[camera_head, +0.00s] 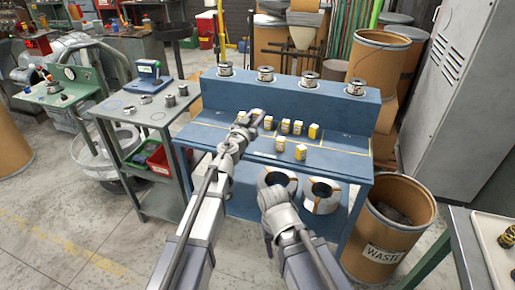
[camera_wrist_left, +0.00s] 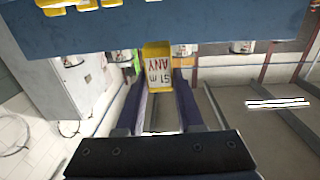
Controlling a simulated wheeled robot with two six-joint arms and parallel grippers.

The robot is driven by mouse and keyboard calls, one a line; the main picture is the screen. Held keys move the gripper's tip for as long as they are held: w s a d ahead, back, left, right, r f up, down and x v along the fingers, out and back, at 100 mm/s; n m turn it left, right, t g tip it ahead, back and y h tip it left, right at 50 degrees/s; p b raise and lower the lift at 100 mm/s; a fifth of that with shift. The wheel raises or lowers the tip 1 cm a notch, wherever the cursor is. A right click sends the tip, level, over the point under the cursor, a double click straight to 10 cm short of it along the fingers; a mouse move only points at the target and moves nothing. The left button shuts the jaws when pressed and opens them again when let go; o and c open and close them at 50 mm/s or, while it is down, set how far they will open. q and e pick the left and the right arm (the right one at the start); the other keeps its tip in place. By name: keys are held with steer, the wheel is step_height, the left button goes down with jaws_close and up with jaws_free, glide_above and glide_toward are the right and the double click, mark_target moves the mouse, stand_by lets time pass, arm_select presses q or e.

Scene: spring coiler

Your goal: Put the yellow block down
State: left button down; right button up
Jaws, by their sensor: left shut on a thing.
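My left gripper (camera_head: 246,118) is over the left part of the blue bench (camera_head: 345,165). In the left wrist view, a yellow block (camera_wrist_left: 157,52) with a white lettered label sits between the fingertips of the left gripper (camera_wrist_left: 158,85), which is shut on it. In the head view the held block is mostly hidden by the gripper. Several other yellow blocks stand on the bench to the right, among them one at the row's right end (camera_head: 314,131) and one nearer the front (camera_head: 301,152). My right gripper (camera_head: 270,197) is low before the bench; its jaws are unclear.
Several metal spools (camera_head: 265,74) stand on the bench's raised back shelf. Two large coils (camera_head: 321,195) lie on the lower shelf. A waste barrel (camera_head: 391,225) stands at the right. A grey side table (camera_head: 130,108) is at the left. The bench's front right top looks clear.

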arm_select(q)
step_height(320, 180, down, 10)
steer(key=b, duration=0.9)
steer(key=shift+r+b, duration=0.15)
steer(key=shift+b, duration=0.15)
steer(key=shift+f+b, duration=0.25)
steer(key=shift+b, duration=0.05)
steer(key=c, duration=0.5)
jaws_free()
steer(key=shift+r, duration=0.1)
steer(key=shift+c, duration=0.2)
